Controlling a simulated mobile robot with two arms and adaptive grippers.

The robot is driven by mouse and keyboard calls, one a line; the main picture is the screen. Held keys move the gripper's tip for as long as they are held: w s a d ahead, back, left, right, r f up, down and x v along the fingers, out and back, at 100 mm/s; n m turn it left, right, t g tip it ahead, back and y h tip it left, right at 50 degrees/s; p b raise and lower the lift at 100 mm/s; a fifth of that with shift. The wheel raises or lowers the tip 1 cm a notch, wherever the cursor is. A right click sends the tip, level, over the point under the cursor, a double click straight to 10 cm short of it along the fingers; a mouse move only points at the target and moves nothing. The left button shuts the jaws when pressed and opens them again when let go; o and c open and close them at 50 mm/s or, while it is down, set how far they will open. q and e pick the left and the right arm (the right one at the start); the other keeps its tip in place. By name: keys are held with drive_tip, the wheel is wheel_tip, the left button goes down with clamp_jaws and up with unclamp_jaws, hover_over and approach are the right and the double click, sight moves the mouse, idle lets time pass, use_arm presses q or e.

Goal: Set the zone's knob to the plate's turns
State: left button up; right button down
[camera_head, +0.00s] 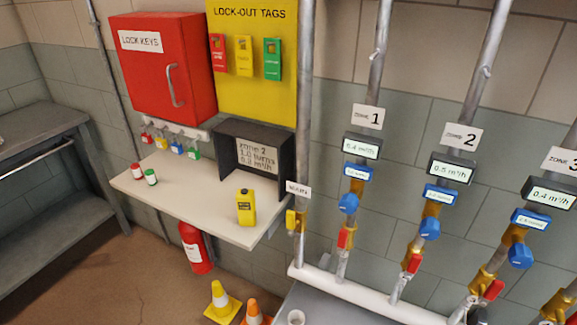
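The plate (257,156) in a dark hooded holder on the white shelf reads "Zone 2", "1.0 turns" and a flow that looks like 0.2 m³/h. The zone 2 sign (462,137) hangs on the middle pipe. Below it, the zone 2 display (450,168) seems to read 0.5 m³/h. Under that are a small blue turns readout (441,195), too small to read surely, and the blue zone 2 knob (429,229) on a brass valve. A red lever (414,263) is lower on this pipe. Neither of my grippers is in view.
Zone 1 knob (348,204) and zone 3 knob (520,256) flank it on similar pipes. A white horizontal pipe (360,294) runs below. The shelf (190,200) holds a yellow device (246,207). Cones (222,302) and an extinguisher (195,249) are below the shelf.

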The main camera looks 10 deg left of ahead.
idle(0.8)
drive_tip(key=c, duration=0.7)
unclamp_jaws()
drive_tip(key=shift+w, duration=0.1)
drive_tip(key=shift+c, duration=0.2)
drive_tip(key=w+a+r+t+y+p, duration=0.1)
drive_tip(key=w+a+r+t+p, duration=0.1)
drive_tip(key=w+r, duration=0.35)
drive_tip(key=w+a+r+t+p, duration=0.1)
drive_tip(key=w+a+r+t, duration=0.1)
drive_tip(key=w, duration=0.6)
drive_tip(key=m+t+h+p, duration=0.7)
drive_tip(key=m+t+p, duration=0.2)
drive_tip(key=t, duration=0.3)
approach(429, 234)
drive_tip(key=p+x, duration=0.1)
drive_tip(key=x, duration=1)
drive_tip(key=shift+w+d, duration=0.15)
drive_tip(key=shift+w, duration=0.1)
